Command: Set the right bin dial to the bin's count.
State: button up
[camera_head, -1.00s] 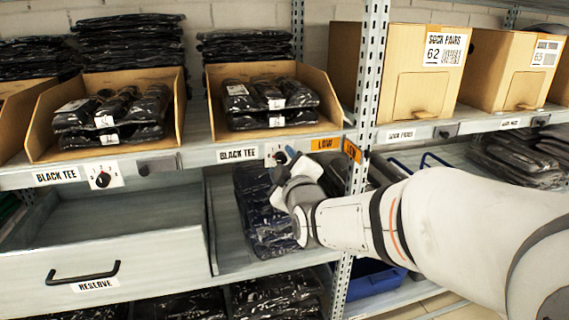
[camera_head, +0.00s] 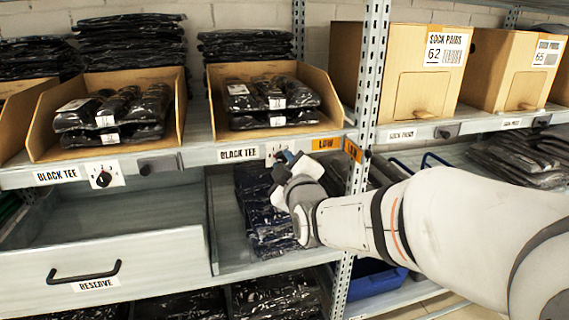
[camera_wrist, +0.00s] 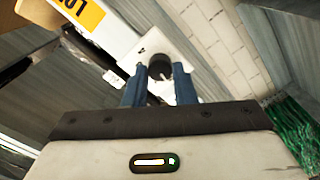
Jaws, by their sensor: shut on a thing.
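The right bin (camera_head: 214,118) is an open cardboard bin holding several black bagged tees, above a "BLACK TEE" label. Its dial is a dark round knob (camera_wrist: 160,68) on a white plate (camera_wrist: 138,50), between my two blue fingers in the wrist view. My gripper (camera_wrist: 160,84) is shut on this knob. In the head view my gripper (camera_head: 285,158) reaches the shelf edge and covers most of the dial; only part of its plate (camera_head: 275,149) shows. The knob's setting cannot be read. The left bin's dial (camera_head: 103,179) is a black knob on a numbered white plate.
An orange "LOW" tag (camera_head: 326,143) sits just right of the dial. A grey upright post (camera_head: 368,90) stands right of it. Below, an open "RESERVE" drawer (camera_head: 150,262) juts out at the left, and black bagged stock (camera_head: 262,215) lies under the dial.

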jog(key=shift+f, duration=0.15)
jog(key=shift+m+b, duration=7.05)
jog(key=shift+m, duration=0.65)
jog(key=o, duration=1)
